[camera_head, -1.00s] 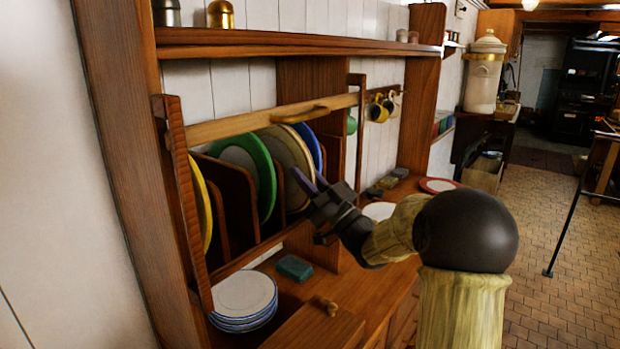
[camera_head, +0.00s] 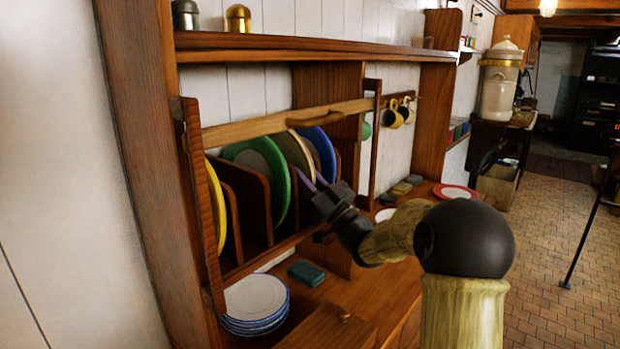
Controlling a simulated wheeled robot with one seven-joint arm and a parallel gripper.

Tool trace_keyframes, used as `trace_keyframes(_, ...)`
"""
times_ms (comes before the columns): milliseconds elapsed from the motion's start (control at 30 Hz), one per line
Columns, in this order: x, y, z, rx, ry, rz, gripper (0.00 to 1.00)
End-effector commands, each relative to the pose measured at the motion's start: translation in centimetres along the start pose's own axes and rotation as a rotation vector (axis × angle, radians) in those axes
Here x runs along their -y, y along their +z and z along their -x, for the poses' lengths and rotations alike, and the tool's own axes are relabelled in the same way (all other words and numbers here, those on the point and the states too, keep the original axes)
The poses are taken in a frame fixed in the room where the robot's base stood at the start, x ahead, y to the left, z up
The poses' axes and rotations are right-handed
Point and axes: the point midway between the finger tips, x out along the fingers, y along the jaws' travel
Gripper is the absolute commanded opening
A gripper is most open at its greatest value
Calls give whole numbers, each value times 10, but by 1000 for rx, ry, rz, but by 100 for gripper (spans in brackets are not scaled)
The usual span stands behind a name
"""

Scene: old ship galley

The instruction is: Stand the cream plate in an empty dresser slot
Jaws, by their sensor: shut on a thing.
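The cream plate (camera_head: 296,151) stands on edge in the dresser rack, between the green-rimmed plate (camera_head: 260,160) and the blue plate (camera_head: 320,148). My gripper (camera_head: 312,181), with purple fingers, is at the plate's lower front edge and is shut on it. The exact contact is small and partly hidden. The wooden plate rack (camera_head: 255,205) has upright dividers. A yellow plate (camera_head: 215,205) stands at its left end. A gap with no visible plate lies between the yellow and green-rimmed plates.
A wooden rail (camera_head: 260,127) crosses in front of the plate tops. Below are a stack of white plates (camera_head: 255,298) and a green block (camera_head: 306,272). A red-rimmed plate (camera_head: 455,192) lies on the counter at the right. Mugs (camera_head: 398,113) hang behind.

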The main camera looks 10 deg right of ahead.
Motion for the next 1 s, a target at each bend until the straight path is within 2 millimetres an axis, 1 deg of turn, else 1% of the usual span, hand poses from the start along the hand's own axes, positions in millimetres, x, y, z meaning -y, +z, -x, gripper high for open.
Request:
trace_keyframes(100, 0, 0, -3, -3, -1, 1, 0)
trace_keyframes(433, 0, 1, -2, -3, -1, 1, 0)
trace_keyframes(1000, 1, 13, 2, -2, -1, 1, 0)
